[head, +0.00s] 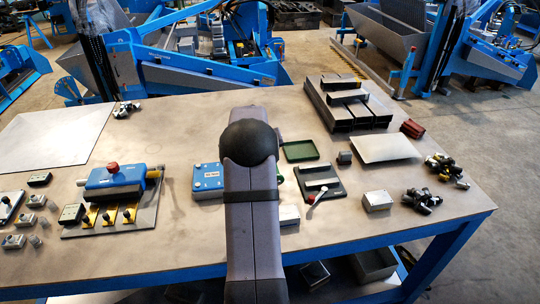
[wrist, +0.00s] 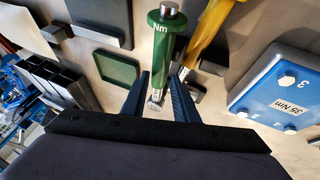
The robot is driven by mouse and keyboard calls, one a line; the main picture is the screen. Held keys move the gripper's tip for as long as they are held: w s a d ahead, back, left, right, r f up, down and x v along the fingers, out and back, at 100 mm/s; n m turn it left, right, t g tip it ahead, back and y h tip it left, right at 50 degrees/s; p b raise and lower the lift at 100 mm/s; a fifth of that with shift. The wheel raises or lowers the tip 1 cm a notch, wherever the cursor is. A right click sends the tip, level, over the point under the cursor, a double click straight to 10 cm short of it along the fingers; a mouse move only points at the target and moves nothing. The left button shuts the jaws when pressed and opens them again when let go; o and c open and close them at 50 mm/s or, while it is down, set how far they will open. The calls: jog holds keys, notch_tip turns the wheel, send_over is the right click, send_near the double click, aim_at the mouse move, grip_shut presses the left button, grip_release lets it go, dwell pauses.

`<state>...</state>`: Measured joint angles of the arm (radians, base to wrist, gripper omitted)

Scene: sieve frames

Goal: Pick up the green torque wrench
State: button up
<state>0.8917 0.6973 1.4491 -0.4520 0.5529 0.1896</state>
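The green torque wrench (wrist: 167,40) shows in the wrist view, with a thick green handle marked "Nm", a metal end cap, and a thinner metal part running down toward my gripper. My gripper (wrist: 160,78) is open, with its two dark blue fingers apart. The lower part of the wrench appears between the fingers in the picture; I cannot tell whether it touches them.
A yellow-handled tool (wrist: 208,32) stands close right of the wrench. A blue bolted block marked "35 Nm" (wrist: 278,88) is farther right. A shallow green tray (head: 300,151) lies nearby. Dark steel channels (head: 350,105) and loose fittings (head: 420,198) occupy the table's right side.

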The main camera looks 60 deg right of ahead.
jog(key=shift+p+x, duration=0.9)
jog(key=shift+x, duration=1.1)
grip_shut()
jog(key=shift+w+d+r, duration=0.15)
jog(key=shift+r, duration=0.05)
jog(key=shift+r+b, duration=0.3)
jog(key=shift+r, duration=0.3)
jog(key=shift+r+b, duration=1.3)
jog(key=shift+r, duration=3.05)
